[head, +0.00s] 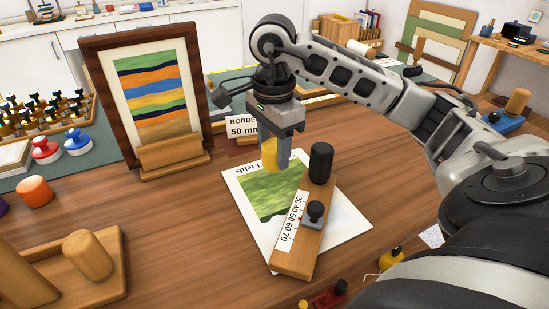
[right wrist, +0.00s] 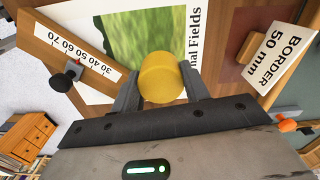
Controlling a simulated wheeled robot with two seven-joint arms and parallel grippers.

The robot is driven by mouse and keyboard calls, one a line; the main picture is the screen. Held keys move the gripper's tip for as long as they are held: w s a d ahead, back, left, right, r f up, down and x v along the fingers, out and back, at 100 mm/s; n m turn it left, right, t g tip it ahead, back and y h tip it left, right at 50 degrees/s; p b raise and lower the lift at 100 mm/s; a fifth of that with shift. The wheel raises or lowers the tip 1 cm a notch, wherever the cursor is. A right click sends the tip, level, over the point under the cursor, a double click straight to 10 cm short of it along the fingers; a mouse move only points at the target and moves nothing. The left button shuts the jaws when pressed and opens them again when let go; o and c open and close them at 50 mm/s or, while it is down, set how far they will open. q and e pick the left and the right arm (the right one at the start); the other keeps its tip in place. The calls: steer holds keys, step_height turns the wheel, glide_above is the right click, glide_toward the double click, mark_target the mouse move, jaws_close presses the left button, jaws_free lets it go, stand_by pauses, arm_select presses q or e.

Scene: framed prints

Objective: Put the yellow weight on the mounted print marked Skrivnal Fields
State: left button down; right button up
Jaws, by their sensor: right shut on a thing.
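The yellow weight (head: 270,154) is between the fingers of my right gripper (head: 285,150), which is shut on it. In the right wrist view the yellow weight (right wrist: 162,78) sits between the two fingertips (right wrist: 163,90). The mounted print (head: 345,222), a white board with a green field picture, lies flat on the table below. Its lettering is partly covered; "Fields" shows in the head view and "nal Fields" in the right wrist view. The weight appears above the print's titled edge; whether it touches cannot be told. My left gripper is not in view.
A wooden gauge (head: 296,255) marked 30 to 70, with black knobs, lies across the print's right part. A "BORDER 50 mm" sign (head: 242,127) stands behind the print. A framed striped picture (head: 150,90) stands at left. A wooden tray (head: 120,265) is front left.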

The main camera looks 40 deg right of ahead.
mark_target(275, 161)
steer(key=f, duration=0.3)
steer(key=shift+w+d+f, duration=0.15)
steer(key=shift+d+f, duration=0.05)
steer(key=shift+d, duration=0.05)
steer(key=shift+f, duration=0.15)
steer(key=shift+f, duration=0.15)
steer(key=o, duration=1.4)
steer(key=shift+o, duration=0.2)
